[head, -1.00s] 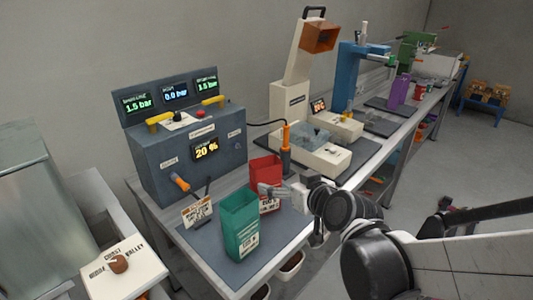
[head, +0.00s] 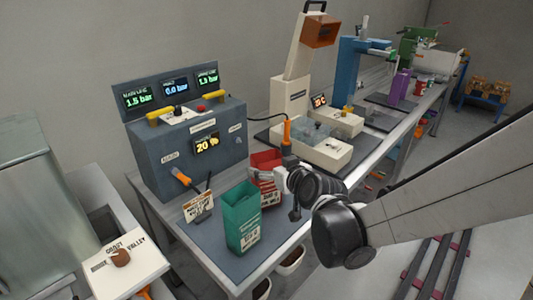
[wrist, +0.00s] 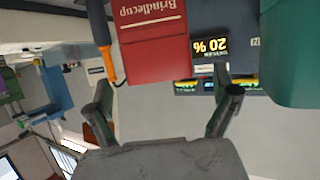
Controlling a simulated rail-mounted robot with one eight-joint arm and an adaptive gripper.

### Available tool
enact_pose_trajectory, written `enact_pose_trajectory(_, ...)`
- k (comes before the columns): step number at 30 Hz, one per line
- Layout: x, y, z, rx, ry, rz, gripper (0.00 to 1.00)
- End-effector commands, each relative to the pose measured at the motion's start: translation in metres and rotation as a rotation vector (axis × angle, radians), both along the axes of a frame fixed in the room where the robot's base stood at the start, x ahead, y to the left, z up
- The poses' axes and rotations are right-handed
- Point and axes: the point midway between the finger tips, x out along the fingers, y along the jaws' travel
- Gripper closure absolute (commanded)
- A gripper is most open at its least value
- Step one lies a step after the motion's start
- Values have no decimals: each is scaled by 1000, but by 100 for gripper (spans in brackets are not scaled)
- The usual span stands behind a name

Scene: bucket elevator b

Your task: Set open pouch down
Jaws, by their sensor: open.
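A red pouch (head: 266,160) with a white label stands upright on the grey bench mat, its top open. In the wrist view the red pouch (wrist: 153,40) appears upside down, marked "Brindlecup", ahead of my gripper (wrist: 165,92). My gripper's two fingers are spread apart and nothing shows between them. In the head view my gripper is close to the right front side of the red pouch, partly covering it. A green pouch (head: 241,222) with an open top stands upright in front and to the left; its edge also fills the right of the wrist view (wrist: 292,50).
A grey control box (head: 165,155) with displays stands behind the pouches. A small sign (head: 198,207) stands left of the green pouch. An orange-handled tool (head: 287,135) stands behind the red pouch, beside a cream machine (head: 325,150).

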Motion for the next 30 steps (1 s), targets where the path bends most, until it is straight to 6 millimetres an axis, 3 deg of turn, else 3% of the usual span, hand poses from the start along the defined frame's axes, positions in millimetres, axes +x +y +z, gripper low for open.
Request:
enact_pose_trajectory(5,6,3,-3,-1,0,0,6)
enact_pose_trajectory(16,42,16,-19,0,0,1,6)
enact_pose_trajectory(26,47,18,-21,-1,0,0,6)
enact_pose_trajectory(30,47,18,-21,-1,0,0,22)
